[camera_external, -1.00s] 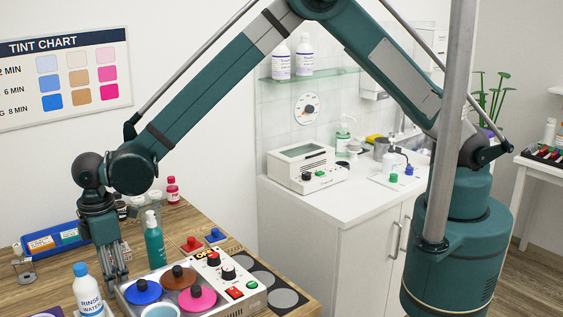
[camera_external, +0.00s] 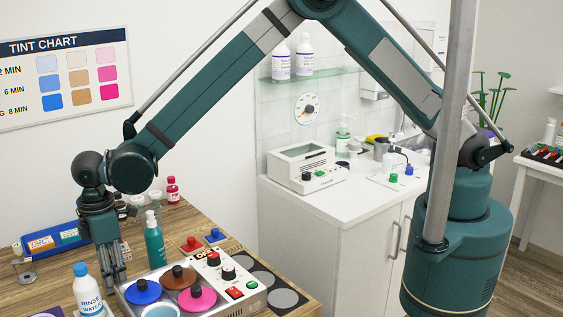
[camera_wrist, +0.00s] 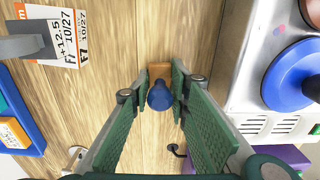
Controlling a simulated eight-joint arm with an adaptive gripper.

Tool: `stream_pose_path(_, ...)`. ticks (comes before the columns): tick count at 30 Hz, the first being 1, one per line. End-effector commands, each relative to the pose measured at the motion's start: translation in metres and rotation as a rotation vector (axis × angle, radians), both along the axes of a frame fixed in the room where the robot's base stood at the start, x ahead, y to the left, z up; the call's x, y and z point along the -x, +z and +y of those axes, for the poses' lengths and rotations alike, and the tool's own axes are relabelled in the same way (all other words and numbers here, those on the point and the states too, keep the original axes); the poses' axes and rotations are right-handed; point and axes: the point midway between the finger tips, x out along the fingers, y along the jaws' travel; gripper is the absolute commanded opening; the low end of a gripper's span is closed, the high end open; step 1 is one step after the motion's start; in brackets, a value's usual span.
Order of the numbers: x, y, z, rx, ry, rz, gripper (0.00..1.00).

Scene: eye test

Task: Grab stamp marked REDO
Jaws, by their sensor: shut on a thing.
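In the wrist view, a small stamp-like thing with a round dark blue handle (camera_wrist: 160,96) and an orange-brown block at its far side stands on the wooden table. My gripper (camera_wrist: 163,90) is shut on its handle, with a green finger on either side. No lettering shows on it, so I cannot tell whether it reads REDO. In the external view my gripper (camera_external: 117,282) points down at the table, left of the metal tint machine; what it holds is hidden there.
The tint machine (camera_external: 233,290) with coloured discs stands close on the right. A green pump bottle (camera_external: 154,245) is behind it. A rinse water bottle (camera_external: 88,293) is near, at the front left. A blue tray (camera_wrist: 22,125) with cards lies left.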

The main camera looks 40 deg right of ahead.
Motion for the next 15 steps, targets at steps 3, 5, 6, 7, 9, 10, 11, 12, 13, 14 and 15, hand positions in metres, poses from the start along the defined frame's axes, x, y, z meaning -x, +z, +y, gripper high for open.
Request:
stream_pose_path(3,0.000,0.007,0.000,0.000,0.000,0.000,0.07)
stream_pose_path(5,0.000,0.013,0.000,0.000,0.000,0.000,0.07)
stream_pose_path(6,0.000,0.017,-0.001,0.000,0.000,0.000,0.07)
stream_pose_path(7,0.000,0.021,-0.001,0.000,0.000,0.000,0.07)
stream_pose_path(9,0.000,0.030,0.000,0.000,0.000,0.000,0.07)
stream_pose_path(10,0.000,0.034,0.000,0.000,0.000,0.000,0.07)
stream_pose_path(11,0.000,0.038,0.000,0.000,0.000,0.000,0.07)
stream_pose_path(12,0.000,0.045,-0.001,0.000,0.000,0.000,0.07)
stream_pose_path(13,0.000,0.049,-0.001,0.000,0.000,0.000,0.07)
stream_pose_path(14,0.000,0.054,0.000,0.000,0.000,0.000,0.07)
stream_pose_path(15,0.000,0.060,0.000,0.000,0.000,0.000,0.07)
